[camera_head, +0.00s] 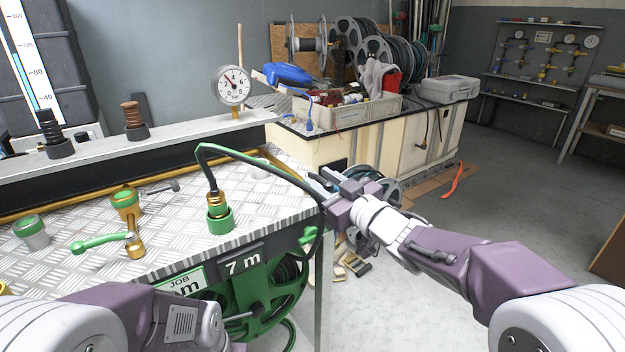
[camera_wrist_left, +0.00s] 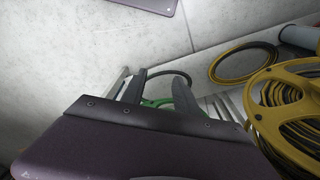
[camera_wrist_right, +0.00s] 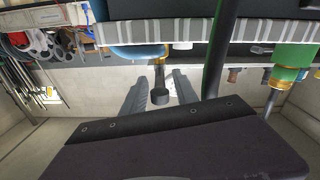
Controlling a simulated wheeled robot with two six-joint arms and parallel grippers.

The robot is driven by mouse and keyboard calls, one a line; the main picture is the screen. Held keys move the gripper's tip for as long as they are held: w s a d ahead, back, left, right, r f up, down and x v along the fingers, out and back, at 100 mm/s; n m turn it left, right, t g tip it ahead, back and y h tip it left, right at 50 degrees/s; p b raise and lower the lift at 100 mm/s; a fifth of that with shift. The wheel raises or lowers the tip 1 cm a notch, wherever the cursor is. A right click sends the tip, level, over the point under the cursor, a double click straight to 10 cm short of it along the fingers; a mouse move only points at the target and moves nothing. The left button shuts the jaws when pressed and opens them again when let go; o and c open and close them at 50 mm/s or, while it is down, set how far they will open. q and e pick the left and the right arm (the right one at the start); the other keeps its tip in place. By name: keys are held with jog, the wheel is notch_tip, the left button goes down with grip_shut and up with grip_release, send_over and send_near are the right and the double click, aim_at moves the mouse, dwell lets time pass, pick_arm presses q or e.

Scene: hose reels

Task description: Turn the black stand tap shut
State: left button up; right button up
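A brass fitting with a dark, rounded handle end (camera_wrist_right: 160,96) shows between the fingers of my right gripper (camera_wrist_right: 168,82) in the right wrist view. It appears to be the black stand tap; a blue round part (camera_wrist_right: 132,54) sits beside it. In the head view my right gripper (camera_head: 325,184) is at the bench's right end and hides that spot. Its fingers are apart, and I cannot tell whether they touch the handle. My left gripper (camera_wrist_left: 158,82) is open and empty in the left wrist view; in the head view its fingers are hidden.
A green-handled brass tap (camera_head: 100,241) and a grey-levered one (camera_head: 163,188) stand on the checkered bench (camera_head: 60,270). A dark hose (camera_head: 262,165) arches from a green-ringed brass fitting (camera_head: 216,212) close by my right gripper. A yellow reel (camera_wrist_left: 285,112) stands near my left gripper.

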aim_at(318, 178)
jog(key=shift+x, duration=1.7)
grip_shut()
